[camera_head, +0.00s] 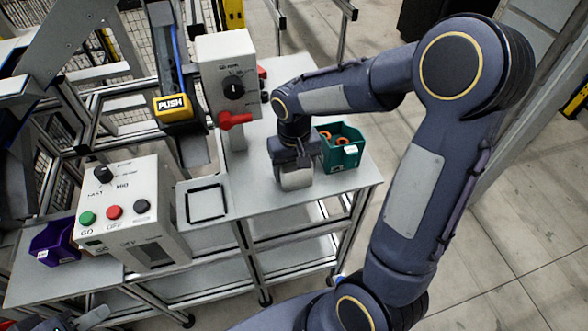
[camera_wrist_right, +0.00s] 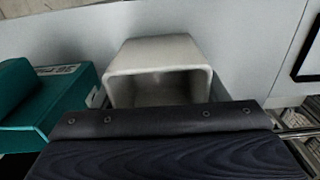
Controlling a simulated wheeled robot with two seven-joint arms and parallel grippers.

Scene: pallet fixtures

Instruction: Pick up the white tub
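The white tub (camera_head: 297,181) is on the grey table, directly below my right gripper (camera_head: 294,160), which covers part of it in the head view. In the right wrist view the tub (camera_wrist_right: 158,52) shows its open mouth toward the camera, just beyond the dark gripper body, which hides its near lower part. The fingertips are hidden, so I cannot tell whether they touch the tub or are open or shut. My left gripper (camera_head: 88,318) is only partly in view at the bottom left corner, far from the tub.
A teal bin (camera_head: 343,157) with orange-red rings stands close right of the tub. A white switch box (camera_head: 226,70) with a red handle (camera_head: 236,120) stands behind. A button box (camera_head: 125,205), purple bin (camera_head: 55,243) and black square outline (camera_head: 207,202) lie left.

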